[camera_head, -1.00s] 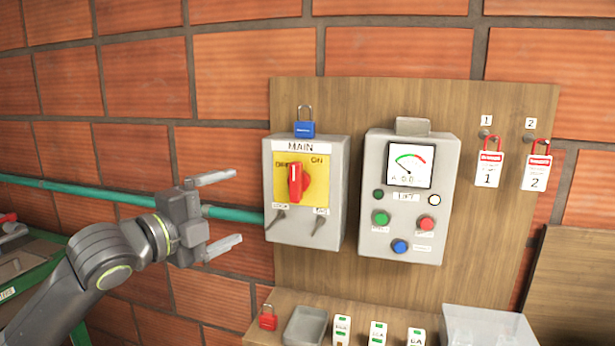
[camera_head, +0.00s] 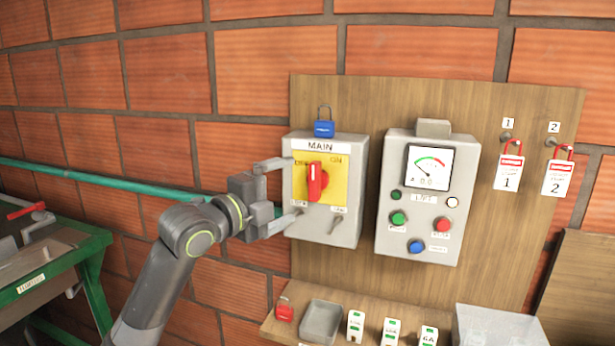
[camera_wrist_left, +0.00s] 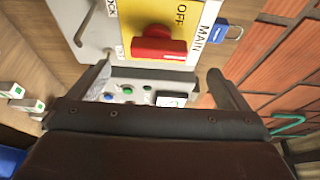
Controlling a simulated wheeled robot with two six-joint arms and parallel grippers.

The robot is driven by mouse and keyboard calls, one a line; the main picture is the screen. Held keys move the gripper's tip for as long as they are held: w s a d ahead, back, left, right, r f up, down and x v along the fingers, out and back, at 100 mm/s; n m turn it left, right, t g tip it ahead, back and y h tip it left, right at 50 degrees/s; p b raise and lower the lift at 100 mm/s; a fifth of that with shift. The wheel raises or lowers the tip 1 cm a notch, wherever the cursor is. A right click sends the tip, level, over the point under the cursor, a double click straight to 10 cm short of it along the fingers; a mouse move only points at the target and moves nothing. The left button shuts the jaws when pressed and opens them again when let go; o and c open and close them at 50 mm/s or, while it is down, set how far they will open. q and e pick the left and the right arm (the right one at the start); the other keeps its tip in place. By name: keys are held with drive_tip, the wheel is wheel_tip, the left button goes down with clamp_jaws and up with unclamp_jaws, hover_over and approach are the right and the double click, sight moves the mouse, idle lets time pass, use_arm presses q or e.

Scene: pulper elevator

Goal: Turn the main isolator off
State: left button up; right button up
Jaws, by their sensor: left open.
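The main isolator is a grey box (camera_head: 328,232) labelled MAIN on the wooden board. Its red rotary handle (camera_head: 317,181) stands roughly upright on a yellow plate (camera_head: 338,176) with OFF at upper left and ON at upper right. My left gripper (camera_head: 287,190) is open and empty at the left side of the box, its fingers pointing right. In the left wrist view the red handle (camera_wrist_left: 158,45) lies beyond the open fingers, apart from them, with OFF beside it. My right gripper is not in view.
A blue padlock (camera_head: 324,128) sits on top of the box. A meter panel (camera_head: 424,236) with buttons is to the right. Red lockout tags (camera_head: 509,170) hang further right. A shelf below holds a red padlock (camera_head: 284,312) and a grey tray (camera_head: 321,322). A green pipe (camera_head: 120,186) runs along the brick wall.

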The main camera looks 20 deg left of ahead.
sight(310, 182)
use_arm(q)
drive_tip(key=p+x, duration=0.2)
drive_tip(key=x, duration=0.6)
drive_tip(key=shift+r+p, duration=0.1)
drive_tip(key=shift+p, duration=0.25)
drive_tip(key=shift+w+d, duration=0.25)
drive_tip(key=shift+w, duration=0.2)
drive_tip(key=shift+c, duration=0.5)
drive_tip(key=c, duration=0.9)
